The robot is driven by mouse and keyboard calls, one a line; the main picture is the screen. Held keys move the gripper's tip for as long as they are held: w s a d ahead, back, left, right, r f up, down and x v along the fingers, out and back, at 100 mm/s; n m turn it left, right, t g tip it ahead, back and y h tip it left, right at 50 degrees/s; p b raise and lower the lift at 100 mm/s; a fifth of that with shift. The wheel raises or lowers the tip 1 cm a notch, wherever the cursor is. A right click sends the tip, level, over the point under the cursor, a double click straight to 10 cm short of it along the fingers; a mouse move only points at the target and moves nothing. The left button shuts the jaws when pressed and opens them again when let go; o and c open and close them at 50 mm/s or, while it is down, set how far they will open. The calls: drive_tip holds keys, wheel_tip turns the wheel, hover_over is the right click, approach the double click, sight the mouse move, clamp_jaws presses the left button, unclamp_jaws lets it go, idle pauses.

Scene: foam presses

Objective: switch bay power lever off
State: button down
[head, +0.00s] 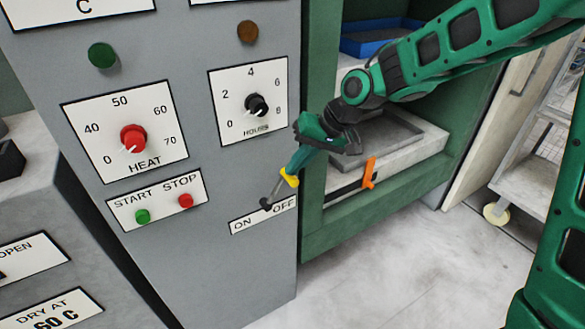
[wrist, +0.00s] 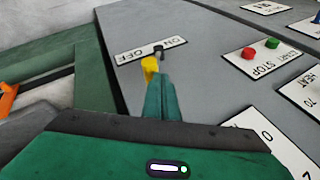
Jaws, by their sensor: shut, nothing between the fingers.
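The bay power lever has a dark pivot (head: 265,204) on a white ON/OFF plate (head: 243,223), with ON at left and OFF at right. Its grey shaft rises to a yellow grip (head: 291,179), leaning toward the OFF side in the head view. In the wrist view the yellow grip (wrist: 150,64) is left of the dark pivot (wrist: 158,50), also on the OFF side. My gripper (head: 294,168) is shut and empty, with its fingertips at the yellow grip. They appear to touch it, but contact is not certain. The fingers (wrist: 160,84) hide part of the lever in the wrist view.
The grey panel carries a red HEAT knob (head: 133,138), a black HOURS knob (head: 257,105) and START/STOP buttons (head: 186,201) near the lever. Right of it, a green press frame (head: 318,225) has an orange handle (head: 369,174). The floor in front is clear.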

drive_tip(key=a+r+v, duration=0.1)
drive_tip(key=a+v, duration=0.1)
drive_tip(key=v, duration=0.9)
drive_tip(key=shift+s+r, duration=0.2)
drive_tip(key=shift+s, duration=0.15)
drive_tip(key=shift+d, duration=0.1)
drive_tip(key=s+d+f+m+h, duration=0.2)
drive_tip(key=s+d, duration=0.1)
drive_tip(key=d, duration=0.9)
drive_tip(key=s+d+f+m+h, duration=0.15)
drive_tip(key=s+d, duration=0.25)
drive_tip(key=d, duration=0.7)
drive_tip(key=s+d+f+m+g+h, duration=0.1)
drive_tip(key=s+d+f+m, duration=0.1)
drive_tip(key=s+d, duration=0.5)
drive_tip(key=s+d+f+m+h, duration=0.1)
drive_tip(key=s+d+f+m, duration=0.1)
drive_tip(key=s+d, duration=0.5)
drive_tip(key=s+m, duration=0.1)
drive_tip(key=s, duration=0.5)
drive_tip(key=shift+d+f+g, duration=0.2)
drive_tip(key=shift+g, duration=0.2)
drive_tip(key=shift+a+h, duration=0.1)
drive_tip(key=shift+h, duration=0.15)
